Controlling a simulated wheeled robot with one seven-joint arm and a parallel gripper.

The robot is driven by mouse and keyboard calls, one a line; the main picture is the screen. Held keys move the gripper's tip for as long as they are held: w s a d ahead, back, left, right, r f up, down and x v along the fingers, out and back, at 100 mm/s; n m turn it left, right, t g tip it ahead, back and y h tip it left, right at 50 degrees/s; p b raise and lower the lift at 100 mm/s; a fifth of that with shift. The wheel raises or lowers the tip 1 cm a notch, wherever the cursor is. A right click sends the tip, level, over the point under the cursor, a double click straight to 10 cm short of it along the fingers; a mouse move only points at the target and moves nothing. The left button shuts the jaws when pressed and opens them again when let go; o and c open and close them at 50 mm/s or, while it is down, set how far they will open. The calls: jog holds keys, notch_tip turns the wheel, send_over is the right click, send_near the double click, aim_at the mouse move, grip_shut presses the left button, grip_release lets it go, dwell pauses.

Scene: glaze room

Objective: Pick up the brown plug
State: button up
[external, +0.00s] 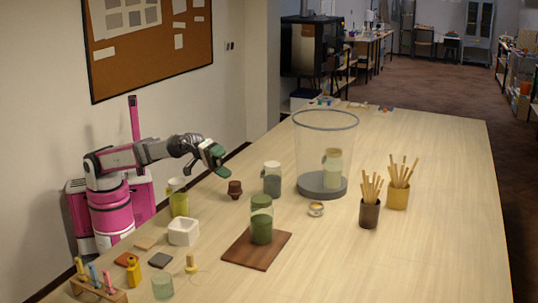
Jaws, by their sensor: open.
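A small dark reddish-brown piece (235,189), wider at the top than at the bottom, stands upright on the table. It looks like the brown plug. My gripper (216,162) is in the air above the table, up and to the left of the brown plug and apart from it. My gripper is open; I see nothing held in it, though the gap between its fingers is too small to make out.
Near the plug stand a grey-green jar (272,182), a yellow-green cup (179,203) and a white square pot (183,231). A green jar (261,222) is on a brown board (268,256). A large clear bin (308,155) stands behind. The table's right side (440,240) is clear.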

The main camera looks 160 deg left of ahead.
jog(key=m, duration=0.1)
jog(key=m+g+h, duration=0.4)
jog(key=m+g, duration=0.7)
jog(key=g, duration=0.1)
send_near(233, 182)
jog(key=f, duration=0.2)
jog(key=x, duration=0.2)
jog(key=w+x, duration=0.1)
jog(key=x, duration=0.2)
jog(key=shift+w+a, duration=0.1)
jog(key=shift+t, duration=0.3)
jog(key=shift+s+a+x, duration=0.1)
jog(key=shift+s+x, duration=0.05)
jog(key=shift+x, duration=1.15)
jog(key=shift+s+a+x, duration=0.1)
jog(key=shift+a+x, duration=0.05)
jog(key=shift+x, duration=1.15)
jog(key=c, duration=1)
